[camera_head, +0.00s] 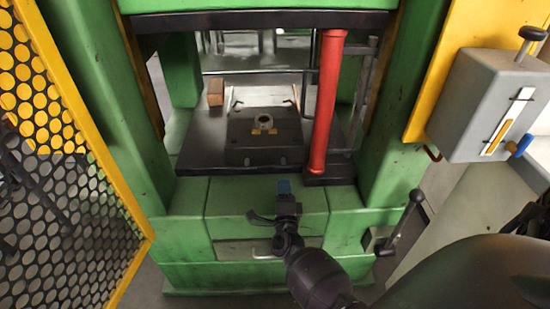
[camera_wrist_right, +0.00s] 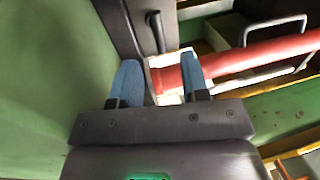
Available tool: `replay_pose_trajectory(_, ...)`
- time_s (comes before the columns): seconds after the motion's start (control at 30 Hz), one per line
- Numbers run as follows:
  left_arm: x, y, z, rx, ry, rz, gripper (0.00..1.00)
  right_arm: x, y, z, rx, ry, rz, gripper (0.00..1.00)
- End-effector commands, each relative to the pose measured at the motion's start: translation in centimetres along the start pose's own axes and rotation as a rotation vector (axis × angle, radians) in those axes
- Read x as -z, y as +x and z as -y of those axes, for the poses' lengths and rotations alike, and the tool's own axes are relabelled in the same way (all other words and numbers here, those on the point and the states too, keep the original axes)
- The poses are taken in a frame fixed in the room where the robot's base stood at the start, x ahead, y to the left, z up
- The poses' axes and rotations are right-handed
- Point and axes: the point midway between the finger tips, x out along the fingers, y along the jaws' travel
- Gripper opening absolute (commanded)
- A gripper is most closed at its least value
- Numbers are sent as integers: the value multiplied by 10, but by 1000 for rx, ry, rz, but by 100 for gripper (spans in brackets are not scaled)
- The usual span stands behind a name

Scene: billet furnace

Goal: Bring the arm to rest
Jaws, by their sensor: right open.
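My right gripper (camera_head: 284,187) is in front of the green press, at the front edge of its bed in the head view. Its dark arm reaches up from the bottom right. In the right wrist view the two blue fingers (camera_wrist_right: 160,80) stand apart with nothing held between them. Beyond the fingertips is a red column (camera_wrist_right: 235,55), which also shows in the head view (camera_head: 325,105) on the right of the press bed. I cannot tell the exact distance from the fingers to the press. My left gripper is not in view.
The green press frame (camera_head: 180,240) surrounds a dark bed plate (camera_head: 205,140) carrying a block with a ring (camera_head: 263,124). A yellow mesh guard (camera_head: 60,130) stands left. A grey control box (camera_head: 485,105) and a crank handle (camera_head: 402,225) are on the right.

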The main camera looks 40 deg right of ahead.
Motion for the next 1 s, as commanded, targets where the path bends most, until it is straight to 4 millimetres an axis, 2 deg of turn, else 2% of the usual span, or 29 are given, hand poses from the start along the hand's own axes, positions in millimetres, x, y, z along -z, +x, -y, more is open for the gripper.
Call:
replay_pose_trajectory(0.3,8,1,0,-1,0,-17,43,1,-1,2,0,-13,10,42)
replay_pose_trajectory(0.47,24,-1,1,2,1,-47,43,4,-11,18,1,-114,90,42)
replay_pose_trajectory(0.53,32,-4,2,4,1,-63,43,7,-21,29,0,-201,154,42)
replay_pose_trajectory(0.67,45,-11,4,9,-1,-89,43,12,-50,48,-6,-410,303,42)
replay_pose_trajectory(0.77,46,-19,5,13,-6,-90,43,17,-78,60,-14,-582,420,42)
replay_pose_trajectory(1.0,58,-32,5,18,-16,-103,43,36,-156,85,-32,-994,690,42)
